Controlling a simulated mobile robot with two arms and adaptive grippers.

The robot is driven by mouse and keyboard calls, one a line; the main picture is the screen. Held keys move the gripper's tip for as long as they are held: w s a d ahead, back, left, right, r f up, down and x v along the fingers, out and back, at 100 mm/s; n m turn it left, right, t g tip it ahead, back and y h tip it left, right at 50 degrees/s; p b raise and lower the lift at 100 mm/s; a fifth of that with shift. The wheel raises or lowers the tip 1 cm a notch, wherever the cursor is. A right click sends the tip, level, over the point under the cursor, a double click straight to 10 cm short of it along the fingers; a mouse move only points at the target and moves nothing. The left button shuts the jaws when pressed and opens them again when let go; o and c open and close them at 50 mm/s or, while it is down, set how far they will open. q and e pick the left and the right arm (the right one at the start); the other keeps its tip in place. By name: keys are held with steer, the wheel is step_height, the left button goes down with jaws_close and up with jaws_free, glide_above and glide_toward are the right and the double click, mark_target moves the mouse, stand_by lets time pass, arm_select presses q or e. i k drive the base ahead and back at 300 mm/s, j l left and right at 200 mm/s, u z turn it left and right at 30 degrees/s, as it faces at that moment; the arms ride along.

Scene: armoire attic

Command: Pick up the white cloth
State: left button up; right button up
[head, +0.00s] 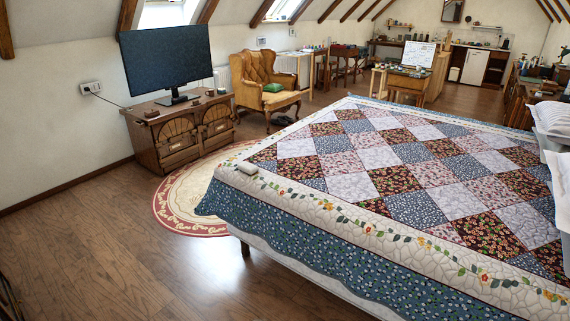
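A small whitish item (248,168) lies on the near left corner of the patchwork bedspread. It may be a folded white cloth, but it is too small to tell. Larger white, layered shapes (552,120) are cut off at the right edge, beside the bed; I cannot tell whether they are cloth or paper. Neither of my grippers is in view, and nothing is seen touching the small item.
The bed with its bedspread (420,205) fills the middle and right. A wooden chest (182,134) with a television (168,57) and an armchair (265,84) stand beyond it. A round rug (190,205) lies beside the bed. The wooden floor (100,235) at left is clear.

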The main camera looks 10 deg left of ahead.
mark_target(249, 169)
steer(key=i+j+z, duration=0.3)
steer(key=i+j, duration=0.2)
steer(key=j, duration=0.2)
steer(key=i+j+z, duration=0.25)
steer(key=i+j, duration=0.2)
steer(key=j, duration=0.35)
steer(key=i+j+z, duration=0.15)
steer(key=j, duration=0.25)
steer(key=i, duration=0.05)
